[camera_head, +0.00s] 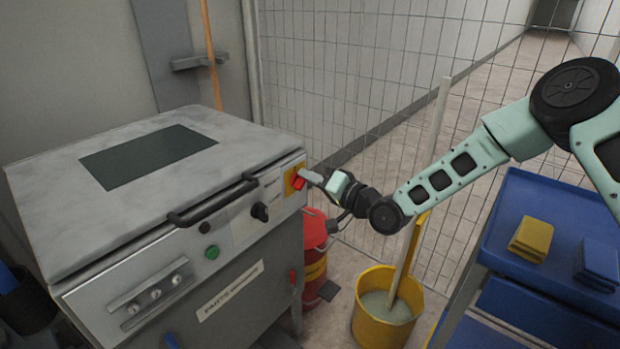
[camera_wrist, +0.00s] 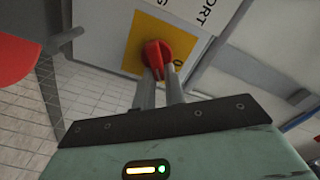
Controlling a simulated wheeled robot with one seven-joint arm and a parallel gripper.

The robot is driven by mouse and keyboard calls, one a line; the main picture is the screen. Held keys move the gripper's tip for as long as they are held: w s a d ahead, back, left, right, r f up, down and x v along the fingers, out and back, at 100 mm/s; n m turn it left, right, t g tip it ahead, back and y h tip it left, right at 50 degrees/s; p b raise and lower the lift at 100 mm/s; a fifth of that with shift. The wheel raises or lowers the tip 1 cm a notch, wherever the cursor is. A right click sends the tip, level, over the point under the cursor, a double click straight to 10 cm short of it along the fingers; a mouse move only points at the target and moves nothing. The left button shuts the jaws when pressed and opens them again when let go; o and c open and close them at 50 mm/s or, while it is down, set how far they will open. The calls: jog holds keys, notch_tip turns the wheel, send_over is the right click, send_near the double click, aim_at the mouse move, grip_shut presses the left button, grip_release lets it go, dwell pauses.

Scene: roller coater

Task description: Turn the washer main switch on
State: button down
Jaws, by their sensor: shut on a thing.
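The washer (camera_head: 160,210) is a grey metal cabinet with a pale lid and a front control panel. Its main switch (camera_head: 298,183) is a red knob on a yellow plate at the panel's right end. In the wrist view the red switch (camera_wrist: 155,56) sits on the yellow plate (camera_wrist: 178,48), with a "0" mark visible to its right. My gripper (camera_head: 308,178) reaches the switch from the right. In the wrist view its two fingers (camera_wrist: 161,72) are close together on the red knob, which partly hides behind them.
A wire fence is behind.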

jog(key=shift+w+d+f+m+b, duration=0.1)
jog(key=shift+f+m+b, duration=0.1)
jog(key=shift+m, duration=1)
jog(key=shift+d+f+m+b, duration=0.1)
jog(key=shift+f+m+b, duration=0.1)
jog(key=shift+m, duration=1)
jog(key=shift+w+f+m+b, duration=0.1)
jog(key=shift+f+m, duration=0.1)
jog(key=shift+m, duration=1)
jog(key=c, duration=1.5)
grip_release()
jog(key=shift+o, duration=0.2)
jog(key=v, duration=0.7)
jog(key=shift+s+d, duration=0.2)
